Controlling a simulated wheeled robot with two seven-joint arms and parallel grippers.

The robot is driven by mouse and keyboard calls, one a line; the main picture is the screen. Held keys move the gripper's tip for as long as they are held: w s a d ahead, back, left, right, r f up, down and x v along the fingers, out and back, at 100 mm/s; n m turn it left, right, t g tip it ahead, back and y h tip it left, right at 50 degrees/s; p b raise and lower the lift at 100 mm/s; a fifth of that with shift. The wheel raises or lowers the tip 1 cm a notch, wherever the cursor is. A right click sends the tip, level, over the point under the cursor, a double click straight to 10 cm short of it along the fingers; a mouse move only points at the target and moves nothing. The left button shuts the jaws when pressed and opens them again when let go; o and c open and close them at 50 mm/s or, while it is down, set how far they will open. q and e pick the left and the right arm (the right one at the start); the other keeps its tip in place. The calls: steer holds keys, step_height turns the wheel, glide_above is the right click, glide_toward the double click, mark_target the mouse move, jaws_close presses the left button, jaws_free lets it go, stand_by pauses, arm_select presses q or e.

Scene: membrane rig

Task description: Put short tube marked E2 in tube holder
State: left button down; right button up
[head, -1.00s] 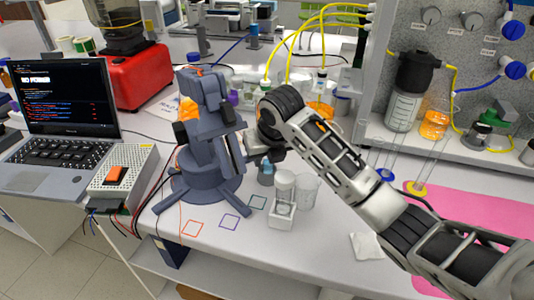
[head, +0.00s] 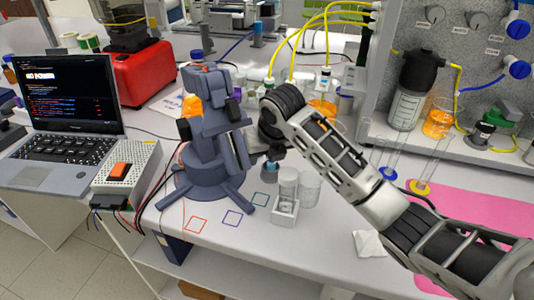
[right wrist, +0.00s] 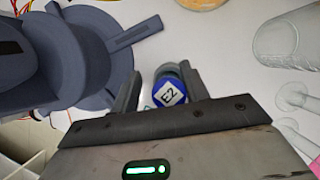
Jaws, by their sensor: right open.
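The short tube marked E2 (right wrist: 170,92) shows in the right wrist view as a blue cap with a white E2 label, seen from above. It sits between the two spread fingers of my right gripper (right wrist: 158,90), which is open. In the head view a small bluish tube (head: 270,167) stands under my right gripper (head: 277,154); its label is not readable there. A clear, square-based holder (head: 285,212) with a clear cylinder stands in front of it; I cannot tell if this is the tube holder. My left gripper is not in view.
A blue-grey bench device with splayed feet (head: 208,183) stands close left of my right gripper. A clear beaker (head: 308,190) stands close right. Coloured squares mark the bench front. A laptop (head: 68,100) is at left, a pink mat (head: 470,212) at right.

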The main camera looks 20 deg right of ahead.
steer(key=shift+s+d+f, duration=0.15)
steer(key=shift+d+f, duration=0.15)
steer(key=shift+f, duration=0.15)
steer(key=shift+s+d+f, duration=0.15)
steer(key=shift+d+f, duration=0.1)
steer(key=shift+f, duration=0.2)
steer(key=shift+r, duration=0.45)
steer(key=v, duration=1.6)
steer(key=shift+w+a+r, duration=0.25)
steer(key=shift+a+r, duration=0.2)
steer(key=shift+a, duration=0.1)
